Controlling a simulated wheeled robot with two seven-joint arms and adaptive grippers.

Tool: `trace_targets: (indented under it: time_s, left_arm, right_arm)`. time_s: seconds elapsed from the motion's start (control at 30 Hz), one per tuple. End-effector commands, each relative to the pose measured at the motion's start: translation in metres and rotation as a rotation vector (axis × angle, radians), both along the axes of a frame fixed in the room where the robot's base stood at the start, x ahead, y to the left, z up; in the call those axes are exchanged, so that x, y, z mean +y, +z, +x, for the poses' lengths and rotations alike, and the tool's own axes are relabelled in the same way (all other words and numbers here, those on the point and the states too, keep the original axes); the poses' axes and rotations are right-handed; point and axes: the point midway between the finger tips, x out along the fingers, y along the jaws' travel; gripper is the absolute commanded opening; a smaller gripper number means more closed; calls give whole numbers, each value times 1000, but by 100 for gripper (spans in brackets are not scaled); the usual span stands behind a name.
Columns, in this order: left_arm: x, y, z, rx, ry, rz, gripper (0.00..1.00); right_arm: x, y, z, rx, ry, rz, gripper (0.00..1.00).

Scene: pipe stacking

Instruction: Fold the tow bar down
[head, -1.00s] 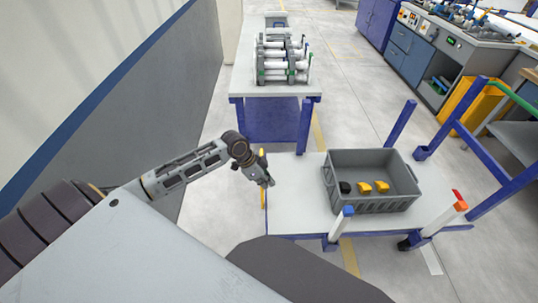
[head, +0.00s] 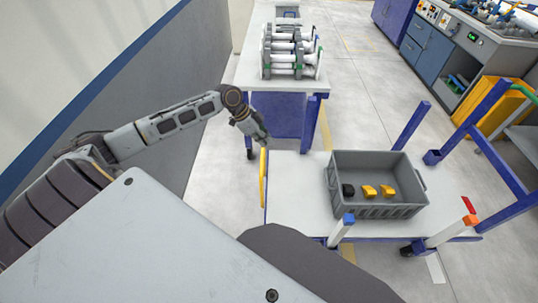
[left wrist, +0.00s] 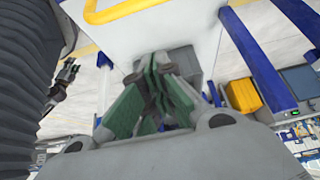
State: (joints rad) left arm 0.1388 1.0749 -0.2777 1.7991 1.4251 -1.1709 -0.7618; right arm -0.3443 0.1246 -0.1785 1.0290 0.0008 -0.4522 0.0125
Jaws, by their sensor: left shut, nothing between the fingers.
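The yellow tow bar (head: 263,178) is at the left end of the cart (head: 292,185). It shows as a thin strip along that edge in the head view, so its tilt is hard to tell. In the left wrist view the yellow bar (left wrist: 122,10) crosses the top as a bent handle. My left gripper (head: 264,141) is shut and empty, just beyond the far end of the bar, apparently apart from it. Its green-padded fingers (left wrist: 162,66) are together in the left wrist view. My right gripper does not show in the head view.
A grey crate (head: 375,205) with yellow and black parts stands on the cart. Blue posts (head: 411,126) rise at the cart's right side. A table (head: 255,72) with a rack of white pipes (head: 288,48) is behind. A grey wall (head: 130,95) runs along the left.

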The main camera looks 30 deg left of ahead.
Motion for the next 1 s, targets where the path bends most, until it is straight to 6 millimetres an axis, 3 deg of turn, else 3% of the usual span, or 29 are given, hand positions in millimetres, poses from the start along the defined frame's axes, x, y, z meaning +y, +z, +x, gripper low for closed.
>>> trace_targets:
  time_s: [0.47, 1.0]
  left_arm:
    - [-4, -8, 2, 1, 0, -2, 0]
    - [-30, -60, 18, 0, 2, -1, 0]
  right_arm:
    - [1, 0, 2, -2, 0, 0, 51]
    - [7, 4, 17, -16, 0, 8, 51]
